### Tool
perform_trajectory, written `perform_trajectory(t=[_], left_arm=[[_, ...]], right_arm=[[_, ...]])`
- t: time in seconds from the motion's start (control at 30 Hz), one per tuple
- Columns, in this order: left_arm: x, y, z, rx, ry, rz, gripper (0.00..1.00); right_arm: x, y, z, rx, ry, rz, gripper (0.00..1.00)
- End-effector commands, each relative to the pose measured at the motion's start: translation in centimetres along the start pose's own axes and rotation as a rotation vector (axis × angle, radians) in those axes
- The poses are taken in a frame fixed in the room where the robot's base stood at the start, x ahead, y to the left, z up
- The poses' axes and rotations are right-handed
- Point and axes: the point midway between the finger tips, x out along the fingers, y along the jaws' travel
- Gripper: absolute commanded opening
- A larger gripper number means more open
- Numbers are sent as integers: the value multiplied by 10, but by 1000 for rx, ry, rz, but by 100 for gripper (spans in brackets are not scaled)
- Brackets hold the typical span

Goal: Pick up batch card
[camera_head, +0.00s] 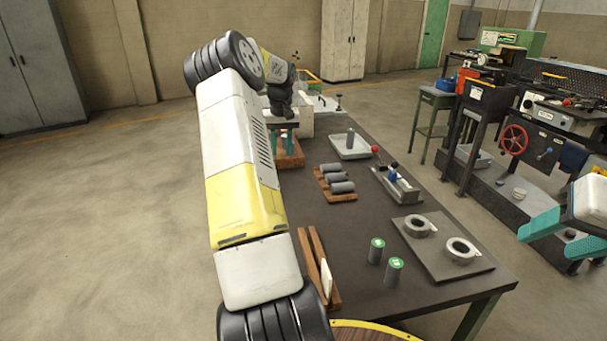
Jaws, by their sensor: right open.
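A white card (326,279), which looks like the batch card, stands tilted in a wooden holder (312,262) at the near left of the dark table. My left arm partly covers the table's left edge beside it. My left gripper (282,143) points down over a wooden stand (290,160) at the far left of the table, well beyond the card. Its teal fingers are small, and whether it grips something is unclear. My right gripper (555,240) is open and empty at the right edge, off the table's right side and far from the card.
On the table (350,235) are two green-topped cylinders (391,273), a plate with two metal rings (442,262), a wooden rack of grey cylinders (335,184), a lever fixture (396,185) and a pale tray (350,150). Machinery with a red handwheel (514,139) stands at right.

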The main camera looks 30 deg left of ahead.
Motion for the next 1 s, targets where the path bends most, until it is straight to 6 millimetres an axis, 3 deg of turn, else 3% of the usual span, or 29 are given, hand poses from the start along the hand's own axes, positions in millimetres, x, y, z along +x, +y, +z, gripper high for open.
perform_trajectory(t=[0.17,0.7,1.0], left_arm=[[26,-21,-10,-53,-18,1,32],[94,-24,-9,-54,-19,2,32],[100,-24,-9,-53,-17,1,32]], right_arm=[[0,0,0,0,0,0,53],[0,0,0,0,0,0,53],[0,0,0,0,0,0,53]])
